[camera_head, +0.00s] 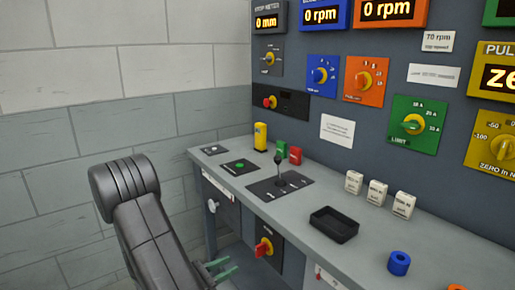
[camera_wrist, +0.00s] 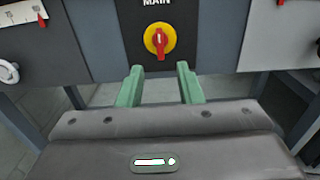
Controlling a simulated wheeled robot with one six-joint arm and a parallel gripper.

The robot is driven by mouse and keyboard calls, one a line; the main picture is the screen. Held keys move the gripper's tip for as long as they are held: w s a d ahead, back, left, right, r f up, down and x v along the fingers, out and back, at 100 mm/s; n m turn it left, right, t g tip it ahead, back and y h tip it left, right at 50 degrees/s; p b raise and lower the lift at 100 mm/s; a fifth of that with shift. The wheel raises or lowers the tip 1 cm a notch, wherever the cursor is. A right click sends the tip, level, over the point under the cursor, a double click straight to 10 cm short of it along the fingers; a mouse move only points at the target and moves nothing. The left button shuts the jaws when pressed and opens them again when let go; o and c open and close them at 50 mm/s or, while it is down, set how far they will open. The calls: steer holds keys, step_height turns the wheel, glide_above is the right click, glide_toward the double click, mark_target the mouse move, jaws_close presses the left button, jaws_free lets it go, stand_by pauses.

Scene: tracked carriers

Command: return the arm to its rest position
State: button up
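My gripper (camera_wrist: 160,86) shows in the wrist view with its two green fingers apart and nothing between them. It faces a red and yellow rotary switch (camera_wrist: 160,40) on a dark panel marked MAIN, below the desk front. I cannot tell the exact gap, but the fingertips appear clear of the switch. In the head view my gripper (camera_head: 221,270) is low, left of the same switch (camera_head: 263,247), in front of the desk. My dark arm fills the lower left, and the gripper body is partly cut off at the bottom edge.
The grey desk (camera_head: 225,160) carries a lever (camera_head: 279,168), a black tray (camera_head: 334,224), several white blocks and a blue ring (camera_head: 399,263). Behind it stands a wall of dials and displays. A grey brick wall (camera_head: 60,150) is at the left.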

mark_target(256, 252)
steer(key=b+x, duration=0.1)
steer(key=x, duration=1)
steer(key=shift+w+d, duration=0.1)
steer(key=shift+d, duration=0.2)
steer(key=shift+a+f+m+b, duration=0.15)
steer(key=shift+f+m+b, duration=0.1)
steer(key=shift+m+b, duration=0.35)
steer(key=m+b, duration=0.4)
steer(key=m, duration=0.2)
steer(key=shift+s+a+r+m, duration=0.15)
steer(key=shift+s+r+m, duration=0.05)
steer(key=shift+s+m, duration=0.1)
steer(key=shift+s+a, duration=0.35)
steer(key=shift+a, duration=0.15)
